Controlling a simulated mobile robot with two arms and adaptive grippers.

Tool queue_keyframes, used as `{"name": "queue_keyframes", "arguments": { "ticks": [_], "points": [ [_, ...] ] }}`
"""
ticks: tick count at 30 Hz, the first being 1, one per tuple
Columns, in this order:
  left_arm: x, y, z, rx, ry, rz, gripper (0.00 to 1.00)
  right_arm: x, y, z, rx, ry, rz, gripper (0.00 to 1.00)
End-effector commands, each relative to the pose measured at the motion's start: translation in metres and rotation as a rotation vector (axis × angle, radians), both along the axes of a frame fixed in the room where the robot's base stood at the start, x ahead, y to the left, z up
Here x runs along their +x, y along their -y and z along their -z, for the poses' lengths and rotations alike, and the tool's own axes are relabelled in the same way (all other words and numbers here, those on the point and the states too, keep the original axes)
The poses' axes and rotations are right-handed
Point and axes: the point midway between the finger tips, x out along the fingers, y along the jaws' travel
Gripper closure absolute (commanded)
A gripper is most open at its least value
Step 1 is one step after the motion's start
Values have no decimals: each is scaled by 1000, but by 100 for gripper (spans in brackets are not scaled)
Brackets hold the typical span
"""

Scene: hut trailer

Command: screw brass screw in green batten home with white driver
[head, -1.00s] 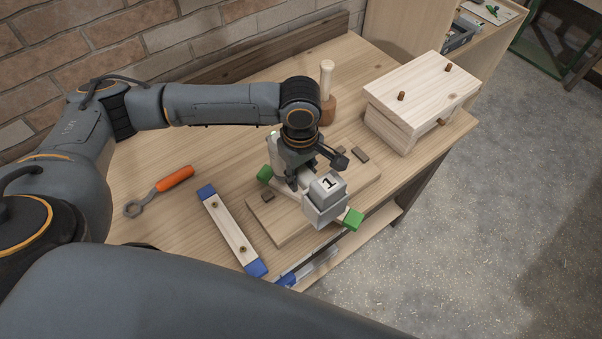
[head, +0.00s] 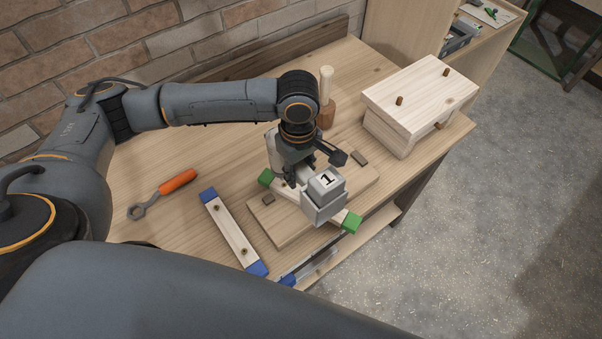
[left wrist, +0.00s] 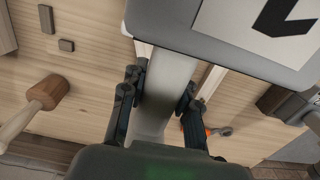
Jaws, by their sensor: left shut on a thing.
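The white driver (head: 323,207), a pale grey tool with a block marked 1 on top, is held by my left gripper (head: 292,178). In the left wrist view the fingers (left wrist: 155,100) are shut on its grey grip (left wrist: 172,95). The driver stands over the right part of the green batten, a pale strip with green ends (head: 352,222), lying across a wooden board (head: 285,232). Its other green end (head: 265,177) shows left of the gripper. The brass screw under the driver is hidden, so I cannot tell whether the driver tip touches it. My right gripper is not in view.
A blue-ended batten (head: 229,228) with two screws lies to the left, near an orange-handled wrench (head: 178,181). A mallet (head: 326,100) stands behind my gripper. A wooden box (head: 405,105) stands at the right. Small brown blocks (head: 360,158) lie around the board.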

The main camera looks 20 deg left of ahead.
Motion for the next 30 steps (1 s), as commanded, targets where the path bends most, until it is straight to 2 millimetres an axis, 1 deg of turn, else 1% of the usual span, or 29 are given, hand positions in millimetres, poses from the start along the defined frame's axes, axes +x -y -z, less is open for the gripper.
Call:
{"name": "queue_keyframes", "arguments": {
  "ticks": [9, 12, 15, 18, 30],
  "points": [
    [1, -43, -25, 0, 4, -4, 100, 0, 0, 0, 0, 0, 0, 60],
    [1, -56, -33, 1, 4, -4, 100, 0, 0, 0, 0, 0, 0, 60],
    [1, -63, -37, 0, 4, -3, 100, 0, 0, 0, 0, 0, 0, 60],
    [1, -66, -39, 0, 4, 0, 100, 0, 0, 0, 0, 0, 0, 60],
    [1, -66, -39, 0, 4, 0, 100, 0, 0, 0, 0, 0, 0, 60]
  ]
}}
